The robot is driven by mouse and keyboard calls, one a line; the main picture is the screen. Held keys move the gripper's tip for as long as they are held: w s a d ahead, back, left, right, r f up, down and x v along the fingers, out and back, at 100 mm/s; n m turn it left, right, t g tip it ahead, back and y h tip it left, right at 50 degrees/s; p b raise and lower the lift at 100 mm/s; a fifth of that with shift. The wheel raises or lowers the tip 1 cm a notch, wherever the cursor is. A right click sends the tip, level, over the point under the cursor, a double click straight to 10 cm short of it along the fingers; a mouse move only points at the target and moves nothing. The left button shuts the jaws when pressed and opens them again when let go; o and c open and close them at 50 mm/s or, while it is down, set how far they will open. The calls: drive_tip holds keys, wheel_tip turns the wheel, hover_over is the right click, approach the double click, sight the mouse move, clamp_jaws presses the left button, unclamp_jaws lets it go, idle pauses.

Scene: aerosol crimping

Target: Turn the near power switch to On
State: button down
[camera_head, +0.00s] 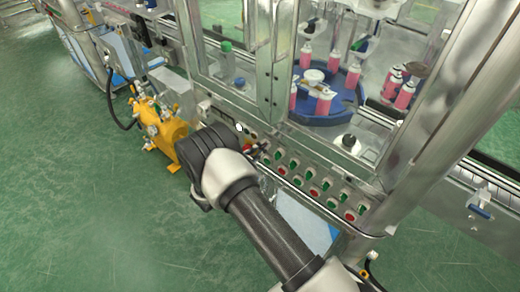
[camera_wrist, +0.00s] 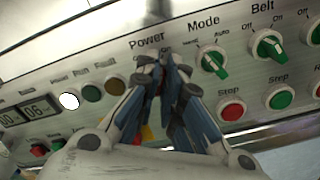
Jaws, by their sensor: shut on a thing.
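The control panel (camera_wrist: 90,60) of the machine fills the wrist view. The "Power" label (camera_wrist: 147,41) is just above my fingertips, and the power switch under it is hidden behind them. My gripper (camera_wrist: 165,64) is closed at that spot, shut on the switch. Its knob and pointer do not show, so I cannot tell which way it is turned. In the head view my gripper (camera_head: 260,151) reaches the left part of the panel (camera_head: 290,160) from the front.
Right of my gripper are the green Mode knob (camera_wrist: 213,61), the Belt knob (camera_wrist: 268,46) and a red button (camera_wrist: 231,108). A white lamp (camera_wrist: 69,101) and a display (camera_wrist: 38,107) are to the left. A yellow pump (camera_head: 160,130) stands on the floor left of my arm.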

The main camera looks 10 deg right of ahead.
drive_tip(key=c, duration=1.7)
unclamp_jaws()
drive_tip(key=v, duration=1.2)
